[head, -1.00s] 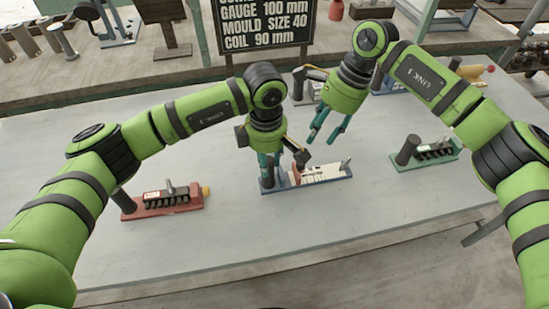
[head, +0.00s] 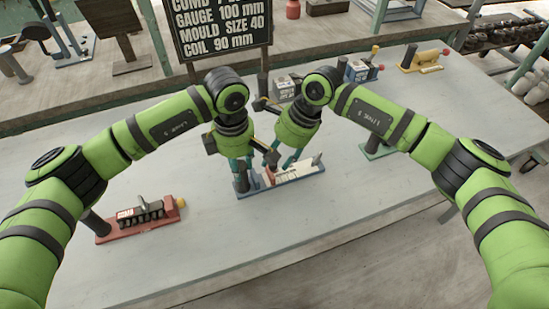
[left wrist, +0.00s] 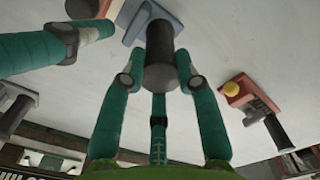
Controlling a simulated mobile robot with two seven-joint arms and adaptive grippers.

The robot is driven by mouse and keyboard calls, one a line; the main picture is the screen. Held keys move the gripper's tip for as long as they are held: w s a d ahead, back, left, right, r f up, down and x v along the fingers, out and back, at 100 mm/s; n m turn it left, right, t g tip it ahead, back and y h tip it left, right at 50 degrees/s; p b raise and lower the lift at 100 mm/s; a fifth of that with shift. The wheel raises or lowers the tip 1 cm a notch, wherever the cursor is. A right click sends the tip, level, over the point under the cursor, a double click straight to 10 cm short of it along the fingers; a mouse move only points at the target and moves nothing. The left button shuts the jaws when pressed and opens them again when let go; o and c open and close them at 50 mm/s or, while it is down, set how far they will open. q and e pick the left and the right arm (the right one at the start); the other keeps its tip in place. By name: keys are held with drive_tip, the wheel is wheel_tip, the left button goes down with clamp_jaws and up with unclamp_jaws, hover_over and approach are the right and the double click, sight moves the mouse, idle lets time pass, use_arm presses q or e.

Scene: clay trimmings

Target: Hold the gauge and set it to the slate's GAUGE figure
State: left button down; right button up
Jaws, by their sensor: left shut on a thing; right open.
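The slate (head: 222,30) stands at the back and reads GAUGE 100 mm, MOULD SIZE 40, COIL 90 mm; its top line is cut off. The likely gauge, a blue-based tool with a white scale (head: 296,168), lies mid-table. My left gripper (head: 242,176) is shut on its dark upright handle (left wrist: 160,62), seen between the teal fingers in the left wrist view. My right gripper (head: 279,165) is open, its fingers at the scale close beside the left gripper. They hide part of the scale, and I cannot tell its setting or whether they touch it.
A red-based tool with black teeth (head: 150,214) lies at left. A green-based tool (head: 374,151) is partly hidden behind my right arm. A grey boxed tool (head: 286,90), a blue one (head: 362,71) and a yellow one (head: 424,58) stand farther back. The table front is clear.

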drive_tip(key=shift+x, duration=0.95)
drive_tip(key=shift+c, duration=0.4)
